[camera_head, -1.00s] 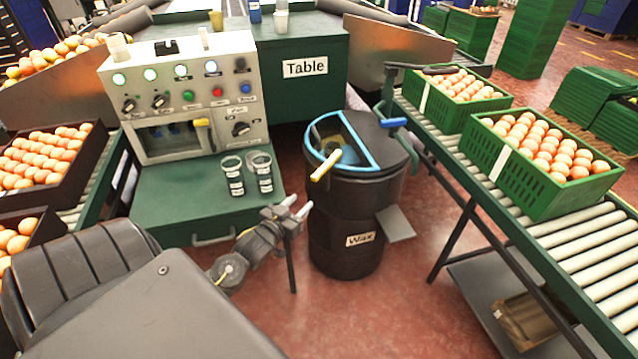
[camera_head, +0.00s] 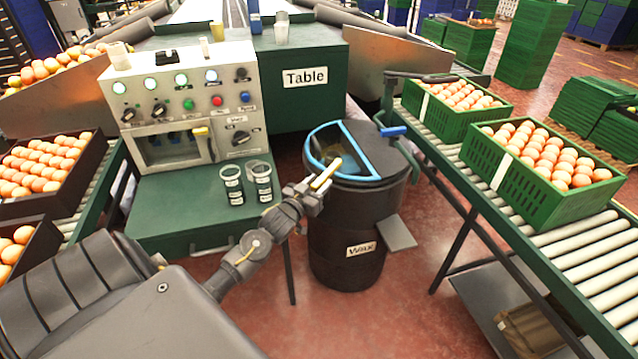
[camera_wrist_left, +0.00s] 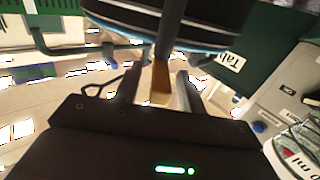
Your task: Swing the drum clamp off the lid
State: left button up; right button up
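The black drum (camera_head: 345,245), labelled Wax, stands at the centre with a blue-rimmed half-round section (camera_head: 316,148) on its top. A bar with a yellow handle (camera_head: 326,174) sticks out over the near rim; it looks like the clamp, though its far end is unclear. My left gripper (camera_head: 317,190) is at this handle. In the left wrist view the handle (camera_wrist_left: 160,78) lies between the two fingers, with gaps seeming to show on both sides, so the gripper looks open around it. A blue grip (camera_head: 393,131) shows at the drum's right side. My right gripper is out of view.
A green table (camera_head: 185,215) with two labelled cups and a control panel (camera_head: 190,95) stands left of the drum. Red floor lies in front.

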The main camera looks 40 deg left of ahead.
pick_arm(q)
jog(key=shift+w, duration=0.35)
jog(key=shift+c, duration=0.4)
grip_shut()
